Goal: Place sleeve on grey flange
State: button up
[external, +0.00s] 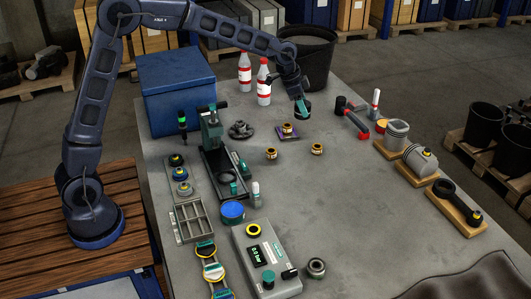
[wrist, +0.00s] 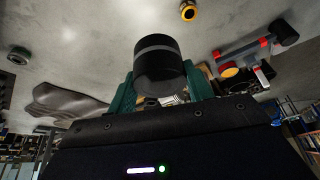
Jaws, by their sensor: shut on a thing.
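My gripper (external: 301,103) is above the back middle of the table, shut on a dark cylindrical sleeve. In the wrist view the sleeve (wrist: 158,68) is black with a grey band near its far end, between the teal fingers of my gripper (wrist: 160,90). In the external view the sleeve (external: 302,113) is small and partly covered by the fingers. The grey flange appears to be the grey round piece with a yellow centre (external: 185,188), nearest in a row at the table's left. It is well left of my gripper, and nothing sits over it.
A teal press (external: 213,145) stands between the row and the table's middle. A blue box (external: 175,92) and red-capped bottles (external: 264,88) stand behind. Several brass-coloured rings (external: 271,154) lie mid-table.

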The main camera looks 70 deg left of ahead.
jog(key=s+a+r+n+y, duration=0.1)
jog(key=s+a, duration=0.2)
jog(key=a, duration=0.5)
jog(key=s+a+r+n, duration=0.1)
jog(key=s+a+n, duration=0.15)
jog(key=a, duration=0.55)
jog(key=n+y, duration=0.1)
jog(key=n, duration=0.1)
send_over(240, 122)
notch_tip(240, 122, down, 19)
jog(key=shift+d+r, duration=0.1)
jog(key=shift+r, duration=0.05)
jog(key=o, duration=1.2)
jog(key=v, duration=1.2)
jog(key=shift+s, duration=0.15)
